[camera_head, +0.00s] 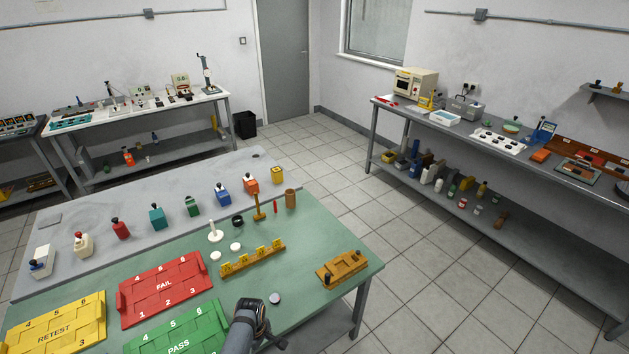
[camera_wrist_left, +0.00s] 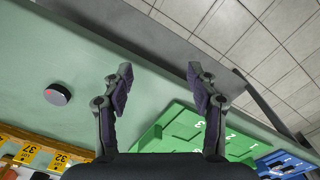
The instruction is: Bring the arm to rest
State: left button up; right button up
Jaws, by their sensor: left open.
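My left gripper shows in the left wrist view (camera_wrist_left: 159,75) with its two dark fingers spread apart and nothing between them. In the head view, my left arm comes in at the bottom edge, and the gripper (camera_head: 265,338) is only partly visible there. It is over the front part of the green table mat (camera_head: 320,225), between the green PASS tray (camera_head: 180,335) and a small dark disc (camera_head: 275,298). The disc also shows in the left wrist view (camera_wrist_left: 57,94), left of the fingers and apart from them. My right gripper is not in view.
A red FAIL tray (camera_head: 165,288) and yellow RETEST tray (camera_head: 58,325) lie left. A numbered wooden rack (camera_head: 252,258) and wooden fixture (camera_head: 341,268) stand behind the gripper. Several knobbed blocks line the back. The mat right of the disc is clear.

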pick_arm(q)
jog(key=s+a+f+m+b, duration=0.3)
jog(key=s+f, duration=0.6)
jog(key=f, duration=0.1)
jog(key=s+a+f+m+b, duration=0.2)
jog(key=s+f+m+b, duration=0.15)
jog(key=s+f, duration=0.55)
jog(key=s+a+f+m+b, duration=0.1)
jog(key=s+a+f+m, duration=0.1)
jog(key=s, duration=0.4)
jog(key=s+a+f+m+b, duration=0.1)
jog(key=s+a+f+m, duration=0.1)
jog(key=s+f, duration=0.3)
jog(key=s+a+f+m+t+b, duration=0.1)
jog(key=s+a+f+m, duration=0.1)
jog(key=s, duration=0.5)
jog(key=shift+s+a+f+m+y, duration=0.35)
jog(key=shift+f+m, duration=0.2)
jog(key=shift+f, duration=0.35)
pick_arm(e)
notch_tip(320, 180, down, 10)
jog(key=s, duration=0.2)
